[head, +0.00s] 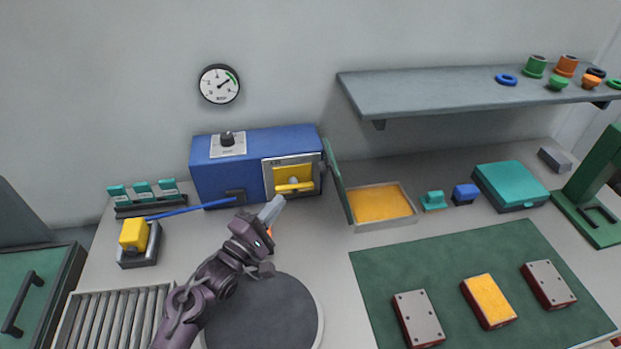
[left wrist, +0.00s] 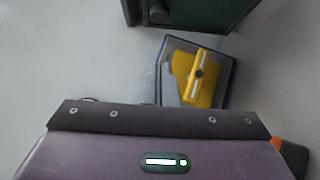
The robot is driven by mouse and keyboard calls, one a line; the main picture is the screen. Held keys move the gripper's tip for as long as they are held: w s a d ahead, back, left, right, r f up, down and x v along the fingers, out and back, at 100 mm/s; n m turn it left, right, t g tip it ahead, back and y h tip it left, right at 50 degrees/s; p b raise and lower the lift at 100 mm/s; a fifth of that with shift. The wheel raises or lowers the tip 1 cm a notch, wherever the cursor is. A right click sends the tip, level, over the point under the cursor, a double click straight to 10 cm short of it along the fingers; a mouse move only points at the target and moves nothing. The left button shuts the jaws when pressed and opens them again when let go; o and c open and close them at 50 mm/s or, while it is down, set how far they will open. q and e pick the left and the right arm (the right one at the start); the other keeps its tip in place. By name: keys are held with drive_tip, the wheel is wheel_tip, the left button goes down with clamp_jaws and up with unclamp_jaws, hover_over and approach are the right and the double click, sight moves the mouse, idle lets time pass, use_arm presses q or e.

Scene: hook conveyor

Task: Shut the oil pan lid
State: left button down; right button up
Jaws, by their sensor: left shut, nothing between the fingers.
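The oil pan (head: 384,221) is a shallow grey tray with a yellow-orange fill on the bench, right of the blue machine. Its green lid (head: 338,182) stands open, nearly upright, along the pan's left side. My left gripper (head: 272,211) is shut and empty above the bench, in front of the blue machine and left of the lid, apart from the lid. The pan is not recognisable there. My right gripper is out of view.
The blue machine (head: 232,166) with a yellow handle (head: 294,188) stands behind my left gripper. A grey shelf (head: 450,92) overhangs the back right. Small teal and blue blocks and a teal case (head: 511,184) sit right of the pan. A green mat (head: 440,268) holds several plates.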

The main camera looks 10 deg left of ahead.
use_arm(q)
drive_tip(key=w+d+r+b, duration=0.2)
drive_tip(key=w+d+b, duration=0.1)
drive_tip(key=w+d, duration=0.3)
drive_tip(key=shift+w+b, duration=0.35)
drive_tip(key=shift+w, duration=0.65)
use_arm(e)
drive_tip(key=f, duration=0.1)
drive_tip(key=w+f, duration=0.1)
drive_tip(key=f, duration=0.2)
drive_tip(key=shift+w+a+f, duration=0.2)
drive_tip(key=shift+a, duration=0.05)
use_arm(q)
drive_tip(key=shift+r, duration=0.1)
